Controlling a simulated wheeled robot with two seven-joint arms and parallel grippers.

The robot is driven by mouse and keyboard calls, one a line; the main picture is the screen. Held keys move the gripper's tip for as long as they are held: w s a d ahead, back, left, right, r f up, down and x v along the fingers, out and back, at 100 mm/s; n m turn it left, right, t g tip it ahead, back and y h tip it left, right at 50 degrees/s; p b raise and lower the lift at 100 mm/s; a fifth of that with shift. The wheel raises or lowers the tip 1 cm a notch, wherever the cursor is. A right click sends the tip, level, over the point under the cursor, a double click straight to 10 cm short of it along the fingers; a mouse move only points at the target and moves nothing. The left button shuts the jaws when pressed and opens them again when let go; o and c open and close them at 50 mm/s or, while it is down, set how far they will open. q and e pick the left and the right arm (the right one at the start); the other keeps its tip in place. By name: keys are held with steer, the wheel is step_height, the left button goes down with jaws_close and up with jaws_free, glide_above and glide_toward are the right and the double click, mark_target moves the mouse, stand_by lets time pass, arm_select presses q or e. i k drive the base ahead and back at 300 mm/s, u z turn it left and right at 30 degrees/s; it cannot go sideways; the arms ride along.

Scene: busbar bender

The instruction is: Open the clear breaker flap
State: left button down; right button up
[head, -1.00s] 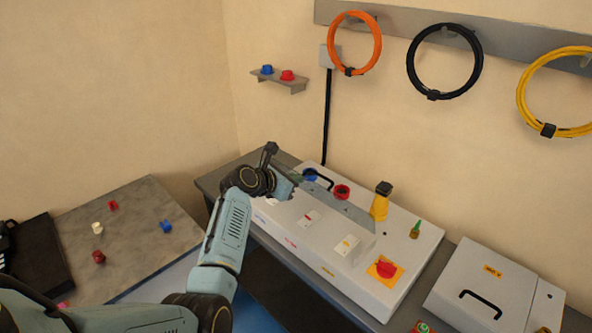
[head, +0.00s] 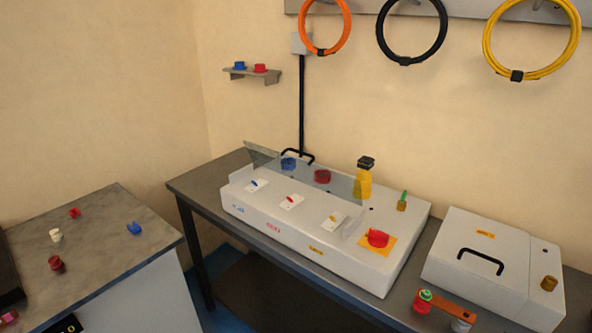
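The clear breaker flap (head: 342,187) is a see-through panel on the light grey breaker box (head: 300,252). It appears raised and tilted toward the back. Its exact angle is hard to tell because it is transparent. A black handle (head: 298,154) shows by its upper edge. Breaker switches with blue (head: 254,184), red (head: 292,198) and yellow (head: 333,217) levers sit in a row in front of the panel. Blue (head: 288,164) and red (head: 322,176) round parts show at or behind it. Neither gripper is in view.
A red rotary switch (head: 377,238) and a yellow bottle-like item (head: 363,180) are on the box. A grey case (head: 475,285) and an orange-handled tool (head: 445,304) are to the right. A side table (head: 100,240) with small coloured parts stands left.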

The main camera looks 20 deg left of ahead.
mark_target(283, 153)
steer(key=u, duration=1.15)
steer(key=i, duration=0.9)
steer(key=z, duration=0.25)
